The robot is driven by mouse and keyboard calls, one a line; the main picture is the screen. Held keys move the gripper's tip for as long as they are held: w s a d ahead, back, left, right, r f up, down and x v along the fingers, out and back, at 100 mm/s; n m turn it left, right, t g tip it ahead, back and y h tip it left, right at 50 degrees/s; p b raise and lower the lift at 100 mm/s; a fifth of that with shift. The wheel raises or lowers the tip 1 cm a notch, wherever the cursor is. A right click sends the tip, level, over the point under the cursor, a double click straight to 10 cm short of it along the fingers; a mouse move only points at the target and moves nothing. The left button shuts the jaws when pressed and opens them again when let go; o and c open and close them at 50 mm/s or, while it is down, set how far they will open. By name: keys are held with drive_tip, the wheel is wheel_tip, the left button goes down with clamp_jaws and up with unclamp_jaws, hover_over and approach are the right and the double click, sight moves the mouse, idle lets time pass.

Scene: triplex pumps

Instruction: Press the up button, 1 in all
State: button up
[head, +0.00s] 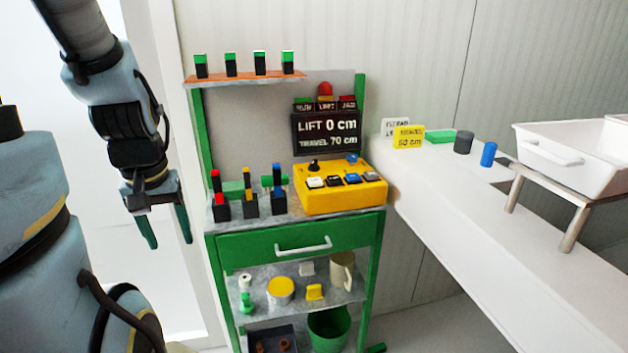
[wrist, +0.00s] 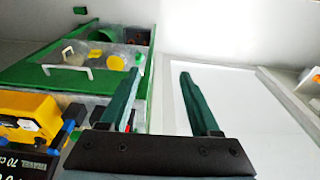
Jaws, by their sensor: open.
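A yellow control box (head: 330,205) sits on the right of the green cart's top. Its upper face carries a row of several buttons (head: 333,181), white, black and blue-topped, plus a black knob (head: 314,165) and a blue one (head: 352,158). The button lettering is too small to read, so I cannot tell which is up. A dark display (head: 326,135) behind the box reads LIFT 0 cm and TRAVEL 70 cm. My gripper (head: 166,238) is open and empty, pointing down left of the cart, apart from the box. In the wrist view the box (wrist: 28,104) is at left.
Three levers (head: 249,198) stand left of the box. A shelf (head: 245,79) with several green-topped blocks is above. A drawer (head: 275,245) and shelves with a mug (head: 341,270) are below. A white counter (head: 470,220) with a white tray (head: 573,160) stands at right.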

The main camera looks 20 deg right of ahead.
clamp_jaws()
idle(1.4)
